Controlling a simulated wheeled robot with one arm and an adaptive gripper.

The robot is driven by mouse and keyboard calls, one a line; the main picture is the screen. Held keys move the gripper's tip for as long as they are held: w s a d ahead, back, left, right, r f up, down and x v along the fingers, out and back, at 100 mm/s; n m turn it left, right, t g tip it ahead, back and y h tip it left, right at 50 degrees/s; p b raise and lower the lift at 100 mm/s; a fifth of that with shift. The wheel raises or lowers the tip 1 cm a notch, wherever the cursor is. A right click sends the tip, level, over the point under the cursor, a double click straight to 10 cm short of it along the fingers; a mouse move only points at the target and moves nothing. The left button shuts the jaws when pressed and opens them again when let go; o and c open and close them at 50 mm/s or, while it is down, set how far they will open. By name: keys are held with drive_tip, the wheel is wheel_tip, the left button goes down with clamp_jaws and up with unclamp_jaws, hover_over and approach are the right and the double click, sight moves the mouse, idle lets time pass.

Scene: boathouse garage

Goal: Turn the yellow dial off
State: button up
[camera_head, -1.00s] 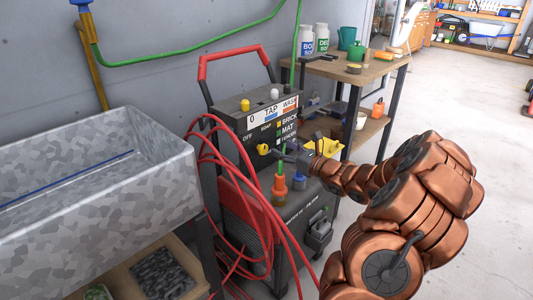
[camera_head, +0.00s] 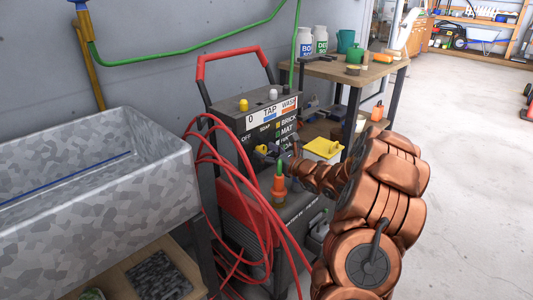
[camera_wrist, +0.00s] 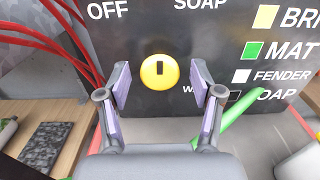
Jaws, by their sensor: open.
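The yellow dial (camera_wrist: 159,72) is a round knob with a dark upright slot, on the black front panel of the washer machine (camera_head: 262,122). In the wrist view, OFF is printed up and left of it, SOAP up and right. The dial also shows small in the head view (camera_head: 261,149), partly hidden by my gripper (camera_head: 273,153). In the wrist view my gripper (camera_wrist: 160,88) is open, one purple-padded finger on each side of the dial's lower part. Gaps show between the pads and the dial, and nothing is held.
Red hose loops (camera_head: 205,165) hang at the machine's left, beside a grey speckled sink (camera_head: 165,185). An orange bottle-like part (camera_head: 279,190) with a green top stands below my gripper. A wooden workbench (camera_head: 345,72) is behind right. Open floor (camera_head: 470,150) lies right.

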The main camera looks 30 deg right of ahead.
drive_tip(key=shift+c, duration=0.2)
drive_tip(key=c, duration=1.1)
drive_tip(key=shift+o, duration=0.2)
drive_tip(key=shift+a+n+p, duration=0.1)
drive_tip(key=shift+n+p, duration=0.6)
drive_tip(key=shift+n, duration=0.1)
drive_tip(key=shift+f+n+b, duration=0.2)
drive_tip(key=shift+n+b, duration=0.2)
drive_tip(key=shift+n, duration=0.9)
drive_tip(key=n+b, duration=0.1)
drive_tip(key=b, duration=0.1)
drive_tip(key=n+b, duration=0.2)
drive_tip(key=shift+f, duration=0.25)
drive_tip(key=n+b, duration=0.2)
drive_tip(key=b, duration=0.1)
drive_tip(key=shift+a+r+n+b, duration=0.1)
drive_tip(key=shift+n+b, duration=0.2)
drive_tip(key=shift+b, duration=0.05)
drive_tip(key=shift+r+n+b, duration=0.1)
drive_tip(key=shift+n+b, duration=0.2)
drive_tip(key=shift+r, duration=0.15)
